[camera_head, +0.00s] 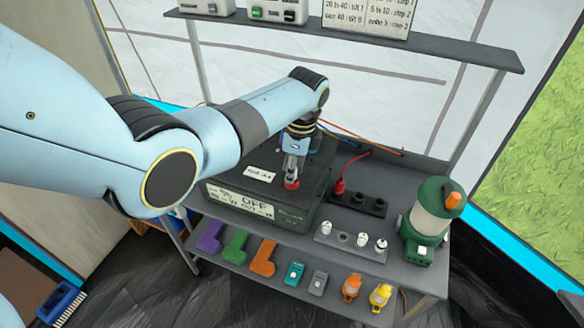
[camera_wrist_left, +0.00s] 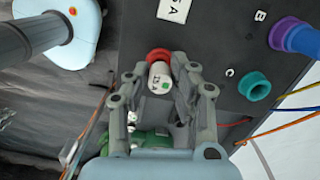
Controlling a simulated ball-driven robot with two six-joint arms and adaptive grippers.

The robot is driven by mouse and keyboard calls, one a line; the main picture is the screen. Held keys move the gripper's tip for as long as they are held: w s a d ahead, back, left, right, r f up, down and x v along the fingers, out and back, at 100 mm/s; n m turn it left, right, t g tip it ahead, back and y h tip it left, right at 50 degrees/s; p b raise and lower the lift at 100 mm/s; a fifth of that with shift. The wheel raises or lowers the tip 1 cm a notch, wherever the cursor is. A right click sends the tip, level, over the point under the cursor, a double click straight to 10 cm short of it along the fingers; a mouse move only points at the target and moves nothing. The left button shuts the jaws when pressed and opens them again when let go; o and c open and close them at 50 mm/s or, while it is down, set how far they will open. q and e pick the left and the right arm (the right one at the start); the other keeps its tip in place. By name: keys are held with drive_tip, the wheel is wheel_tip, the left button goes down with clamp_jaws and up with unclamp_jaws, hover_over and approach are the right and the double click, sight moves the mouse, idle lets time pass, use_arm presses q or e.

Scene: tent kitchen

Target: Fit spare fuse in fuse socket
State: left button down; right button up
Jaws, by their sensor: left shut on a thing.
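My left gripper (camera_head: 291,172) is over the dark box near its front right part. The red ring socket (camera_wrist_left: 159,54) by label A is right behind the fuse; the red ring also shows in the head view (camera_head: 291,184). I cannot tell how deep the fuse sits in it. A teal ring socket (camera_wrist_left: 255,86) is by label C and a purple-blue one (camera_wrist_left: 284,33) by label B. My right gripper is out of view.
A grey rack (camera_head: 350,243) with several white fuses and an empty hole stands right of the box (camera_head: 258,217). Behind it is a dark block (camera_head: 360,204) with a red plug (camera_head: 339,187). A green lantern (camera_head: 428,225) stands right. Coloured parts line the front edge.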

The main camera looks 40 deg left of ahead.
use_arm(q)
drive_tip(key=shift+f, duration=0.4)
drive_tip(key=c, duration=1.1)
unclamp_jaws()
drive_tip(key=shift+o, duration=0.2)
drive_tip(key=shift+r, duration=0.1)
